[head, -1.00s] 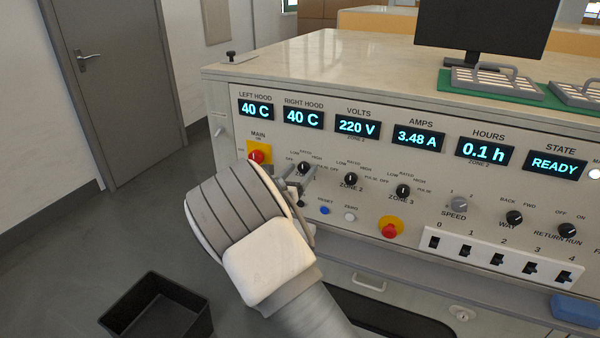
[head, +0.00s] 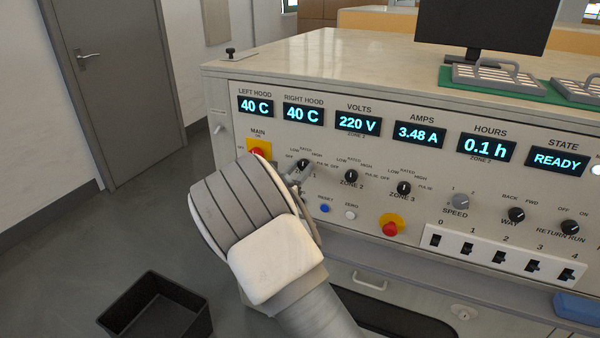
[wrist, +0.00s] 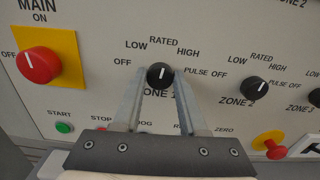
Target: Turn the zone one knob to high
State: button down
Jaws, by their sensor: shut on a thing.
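The zone one knob (wrist: 160,77) is a small black dial with a white pointer mark, ringed by the labels OFF, LOW, RATED, HIGH and PULSE. In the wrist view its mark points nearly straight up, toward RATED. My gripper (wrist: 163,80) is shut on this knob, one grey finger on each side. The fingers partly cover the ZONE 1 label below it. In the head view the knob (head: 303,164) shows at the upper left of the panel, and my gripper (head: 301,170) reaches it from below left.
The red main switch (wrist: 38,62) on its yellow plate is just left of the knob. The zone two knob (wrist: 256,87) is to the right. A red emergency button (head: 390,229), blue reset button (head: 325,208) and white zero button (head: 350,214) sit lower. A black bin (head: 157,308) stands on the floor.

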jog(key=m+b, duration=0.4)
jog(key=shift+f, duration=0.3)
jog(key=m+b, duration=0.2)
jog(key=shift+r+b, duration=0.15)
jog(key=shift+b, duration=0.25)
jog(key=shift+m, duration=0.3)
jog(key=shift+c, duration=2.2)
grip_release()
jog(key=shift+r, duration=0.1)
jog(key=p+v, duration=0.3)
jog(key=v, duration=1.4)
jog(key=shift+s, duration=0.25)
